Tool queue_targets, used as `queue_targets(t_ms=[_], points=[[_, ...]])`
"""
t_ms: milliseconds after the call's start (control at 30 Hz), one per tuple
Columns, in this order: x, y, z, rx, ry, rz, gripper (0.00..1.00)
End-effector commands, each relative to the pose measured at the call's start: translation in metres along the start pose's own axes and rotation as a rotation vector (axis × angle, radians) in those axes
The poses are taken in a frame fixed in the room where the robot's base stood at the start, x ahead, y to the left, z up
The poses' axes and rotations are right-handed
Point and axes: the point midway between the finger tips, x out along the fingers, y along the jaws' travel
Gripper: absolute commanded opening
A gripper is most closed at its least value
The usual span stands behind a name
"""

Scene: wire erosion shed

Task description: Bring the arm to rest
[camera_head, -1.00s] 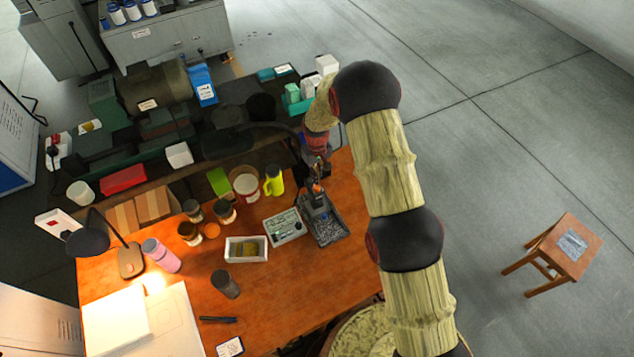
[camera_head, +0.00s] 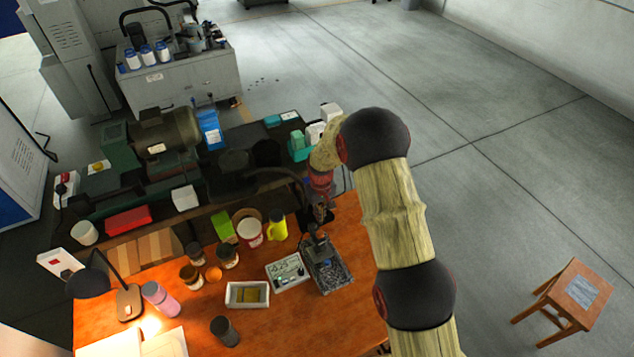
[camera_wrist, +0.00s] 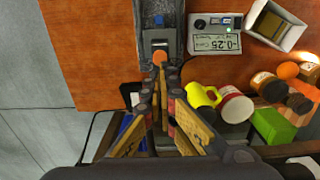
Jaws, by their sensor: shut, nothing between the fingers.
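My arm reaches down over the wooden workbench (camera_head: 290,332) from the right. My gripper (camera_head: 318,222) points down at the bench's back right, just above or beside a grey device in a dark tray (camera_head: 336,279). In the wrist view my gripper (camera_wrist: 161,72) is shut, its fingertips together with nothing seen between them. The fingertips appear close to an orange disc (camera_wrist: 159,57) on the grey device (camera_wrist: 161,22); I cannot tell whether they touch it.
Left of the tray are a display box (camera_head: 287,271), a white box (camera_head: 247,294), a yellow mug (camera_head: 277,227) and a white tub (camera_head: 249,232). A machine with a black lever arm (camera_head: 235,175) stands behind. A stool (camera_head: 570,300) stands on open floor at right.

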Motion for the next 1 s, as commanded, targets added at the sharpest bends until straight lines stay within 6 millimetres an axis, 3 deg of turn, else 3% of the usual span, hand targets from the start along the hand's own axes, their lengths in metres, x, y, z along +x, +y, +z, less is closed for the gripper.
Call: queue_targets(t_ms=[233,433,600,1000], points=[[0.000,-0.001,0.004,0.021,-0.015,-0.003,0.00],[0.012,-0.011,0.056,0.059,-0.125,-0.020,0.00],[-0.017,-0.015,0.096,0.094,-0.168,-0.024,0.00],[-0.090,-0.013,0.162,0.171,-0.142,-0.019,0.00]])
